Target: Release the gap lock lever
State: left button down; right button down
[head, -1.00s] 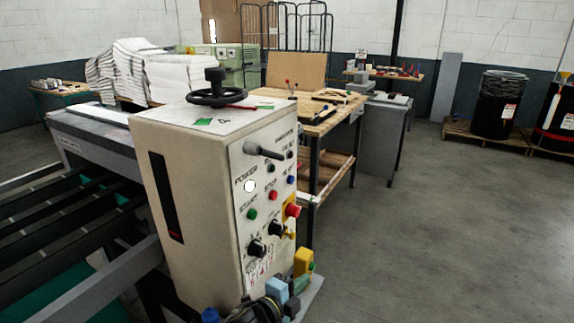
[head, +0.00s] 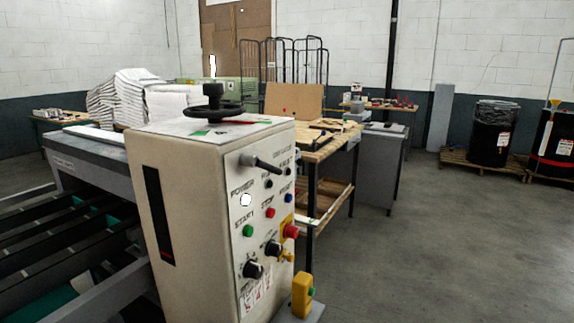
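A cream control cabinet (head: 190,210) stands at the centre left of the head view. On its top are a black handwheel (head: 213,109) and a thin red lever (head: 247,122) lying nearly flat beside it. A black-handled lever (head: 264,164) sticks out from the upper part of the front panel. I cannot read labels well enough to tell which one is the gap lock lever. Neither of my grippers is in view.
The panel carries coloured buttons, black knobs and a red stop button (head: 290,231). A wooden workbench (head: 325,138) is behind. The floor (head: 450,240) to the right is clear.

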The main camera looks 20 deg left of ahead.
aim_at(254, 161)
jog(key=u, duration=0.55)
jog(key=k, duration=1.25)
jog(key=z, duration=0.15)
jog(key=i, duration=1.7)
jog(key=u, duration=0.55)
